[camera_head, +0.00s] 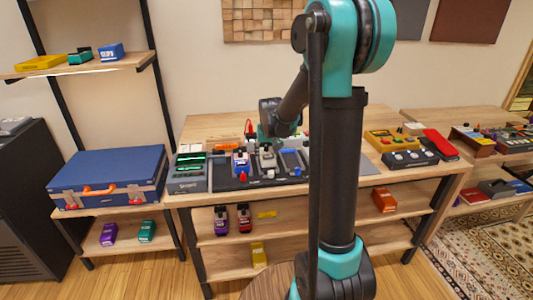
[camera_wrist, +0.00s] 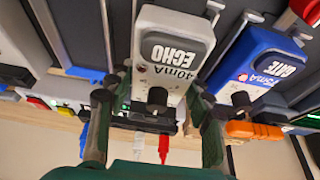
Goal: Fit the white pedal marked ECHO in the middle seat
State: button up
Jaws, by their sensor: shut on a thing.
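The white ECHO pedal (camera_wrist: 175,45) is between the two fingers of my gripper (camera_wrist: 155,92) in the wrist view, which are shut on its sides. In the head view the pedal (camera_head: 267,159) is at the middle of the dark pedalboard (camera_head: 226,183), with my gripper (camera_head: 272,137) at its back end. It is lined up with the middle seat, its underside hidden; I cannot tell whether it rests fully down. A blue GATE pedal (camera_wrist: 262,68) stands beside it, left of it in the head view (camera_head: 241,163).
An empty seat with a blue strip (camera_head: 290,159) lies to the right in the head view. A grey-green unit (camera_head: 188,171) stands left of the board. An orange plug (camera_wrist: 255,130) is close to my finger in the wrist view. Yellow (camera_head: 390,139) and black (camera_head: 410,158) units stand right.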

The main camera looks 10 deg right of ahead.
jog(key=shift+f, duration=0.6)
dwell(0.7)
jog(key=shift+s+f, duration=0.3)
dwell(0.7)
jog(key=o, duration=1.6)
jog(key=shift+w+f, duration=0.1)
jog(key=shift+w, duration=0.1)
jog(key=shift+o, duration=0.9)
jog(key=shift+r, duration=3.6)
